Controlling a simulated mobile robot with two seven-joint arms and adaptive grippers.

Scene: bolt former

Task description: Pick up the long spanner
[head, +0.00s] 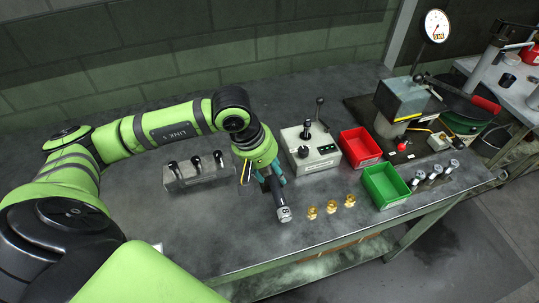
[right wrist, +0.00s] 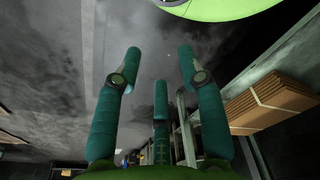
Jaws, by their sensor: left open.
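My left gripper (head: 272,176) is over the workbench, its teal fingers apart. A grey, cylinder-ended tool (head: 283,206) sticks out below and between the fingers, pointing toward the bench's front edge. I cannot tell whether this is the long spanner, or whether the fingers touch it; its upper part is hidden. A thin, yellowish strip (head: 245,172) shows just left of the gripper, too small to identify. In the right wrist view my right gripper (right wrist: 160,75) has its teal fingers spread, with nothing between them. It is not in the head view.
A grey block (head: 198,176) with several black-topped pegs is left of the gripper. A control box (head: 311,150), red bin (head: 360,147) and green bin (head: 385,185) are right. Brass parts (head: 331,206) lie near the front edge. A press (head: 402,100) stands at the back right.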

